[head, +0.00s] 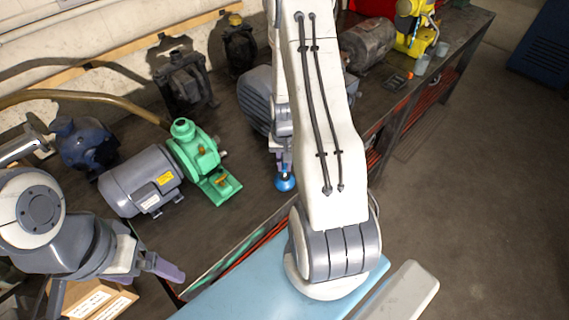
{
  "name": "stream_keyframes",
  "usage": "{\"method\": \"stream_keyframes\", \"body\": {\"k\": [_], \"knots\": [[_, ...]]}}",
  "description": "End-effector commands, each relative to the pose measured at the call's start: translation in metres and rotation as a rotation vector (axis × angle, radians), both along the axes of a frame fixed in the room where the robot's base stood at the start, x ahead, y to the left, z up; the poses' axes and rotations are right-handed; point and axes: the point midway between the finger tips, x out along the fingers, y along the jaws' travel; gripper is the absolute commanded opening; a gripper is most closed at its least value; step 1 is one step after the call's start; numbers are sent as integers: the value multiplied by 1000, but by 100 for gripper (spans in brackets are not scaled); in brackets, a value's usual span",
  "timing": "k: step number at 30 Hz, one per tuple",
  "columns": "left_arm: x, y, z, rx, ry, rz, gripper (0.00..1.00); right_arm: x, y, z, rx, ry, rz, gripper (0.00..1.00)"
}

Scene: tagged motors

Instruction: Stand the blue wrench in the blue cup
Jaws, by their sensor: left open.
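A small round blue object (285,183), which looks like the blue cup, is on the dark workbench beside the green pump's base. My right arm reaches over the bench from the front, and its gripper (284,163) is right at the blue object, partly hidden by my arm. I cannot tell whether its fingers touch the blue object or hold anything. My left gripper (160,267) is open at the lower left, in front of the bench edge and apart from the blue object. I cannot make out the blue wrench.
A grey motor (142,181) with a green pump (197,150) stands left of the blue object. A dark blue motor (84,145) is farther left. A grey ribbed motor (256,99) stands behind my right arm. A cardboard box (100,301) is at the lower left.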

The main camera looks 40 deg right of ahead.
Motion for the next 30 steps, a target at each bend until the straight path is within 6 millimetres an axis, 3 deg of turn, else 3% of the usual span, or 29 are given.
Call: {"method": "stream_keyframes", "body": {"k": [29,30], "knots": [[0,0,-20,0,0,0,94,0,0,-25,-1,-1,0,0],[0,0,-20,0,0,0,94,0,0,-25,-1,-1,0,23]]}}
